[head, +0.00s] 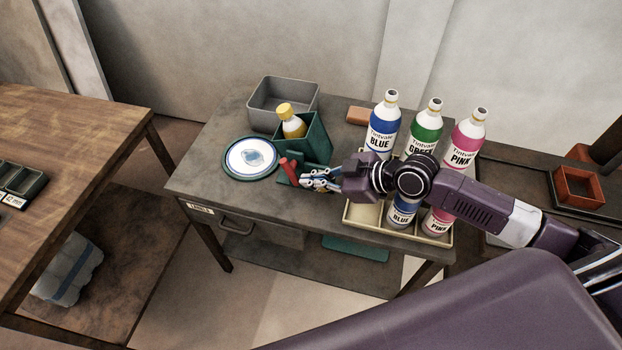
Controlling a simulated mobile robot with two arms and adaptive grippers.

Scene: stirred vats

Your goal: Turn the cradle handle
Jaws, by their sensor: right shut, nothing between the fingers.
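The cradle (317,143) is a dark green holder on the grey table. A bottle with a yellow cap (291,121) leans in it. The red handle (290,167) sticks out at the cradle's front left. My right gripper (305,181) is shut and empty, close beside the handle on its right. I cannot tell whether the fingertips touch the handle. The gripper and wrist hide the cradle's lower right part. My left gripper is not in view.
A round plate with a green rim (230,168) lies left of the cradle, and a grey bin (262,112) stands behind. Blue (383,127), green (428,124) and pink (466,138) bottles stand to the right, by a cream tray (437,240). The table's left front is clear.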

